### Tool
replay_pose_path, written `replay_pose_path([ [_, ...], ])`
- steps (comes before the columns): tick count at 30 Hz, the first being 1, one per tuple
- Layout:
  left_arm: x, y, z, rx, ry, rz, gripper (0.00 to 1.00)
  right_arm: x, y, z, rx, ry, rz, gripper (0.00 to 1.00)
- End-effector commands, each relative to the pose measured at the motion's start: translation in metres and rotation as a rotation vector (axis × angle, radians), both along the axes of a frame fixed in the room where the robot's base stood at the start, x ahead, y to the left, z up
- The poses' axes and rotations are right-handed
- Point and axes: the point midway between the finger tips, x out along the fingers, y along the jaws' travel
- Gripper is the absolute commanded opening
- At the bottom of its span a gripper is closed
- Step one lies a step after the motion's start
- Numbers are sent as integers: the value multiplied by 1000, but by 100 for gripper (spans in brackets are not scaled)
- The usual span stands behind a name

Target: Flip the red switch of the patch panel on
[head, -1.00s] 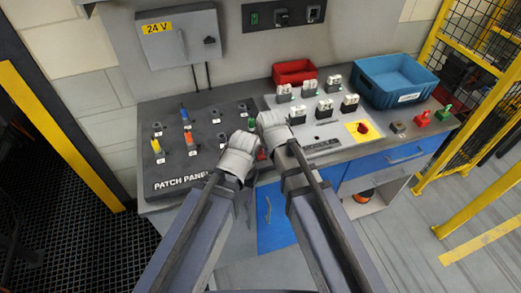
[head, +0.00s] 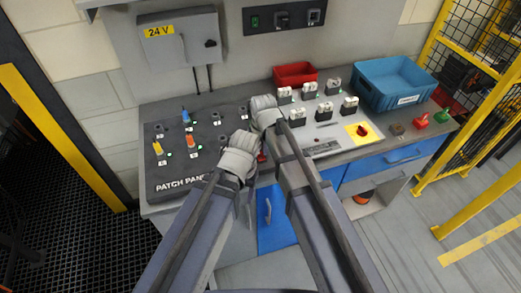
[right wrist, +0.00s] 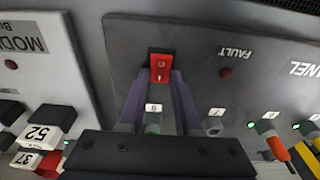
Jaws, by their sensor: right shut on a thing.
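The red switch (right wrist: 160,67) of the patch panel shows in the right wrist view, with small light marks on its face. I cannot tell which side is pressed. My right gripper (right wrist: 160,80) has its two fingers on either side of it and appears shut on it. In the head view a bit of red switch (head: 262,157) shows between my two arms. The patch panel (head: 170,177) lies on the bench at the left, partly behind my arms. My left gripper is hidden behind its own arm in the head view.
Blue (head: 186,117), yellow (head: 157,147) and orange (head: 191,140) plugs stand on the panel. A panel with several white modules (head: 350,105) lies to the right. A red bin (head: 295,75) and blue crate (head: 398,82) stand behind. A FAULT lamp (right wrist: 226,73) is beside the switch.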

Motion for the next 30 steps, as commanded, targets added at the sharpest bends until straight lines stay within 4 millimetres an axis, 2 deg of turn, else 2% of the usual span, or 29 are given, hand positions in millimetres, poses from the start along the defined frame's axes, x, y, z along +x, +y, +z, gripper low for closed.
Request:
replay_pose_path([
  [7, 0, 0, -1, 0, 0, 0, 64, -1, 0, -1, -1, 3, 0, 0],
  [8, 0, 0, -1, 0, 0, 0, 64, -1, 0, -1, -1, 3, 0, 36],
  [15, 0, 0, 0, 0, 0, 0, 64, -1, 0, 0, 0, 1, 0, 62],
  [25, 0, 0, 2, 0, 0, 0, 64, -1, 0, 2, 0, 0, 0, 62],
  [30, 0, 0, 12, 0, 0, 0, 64, -2, -1, 12, 0, 0, 0, 62],
])
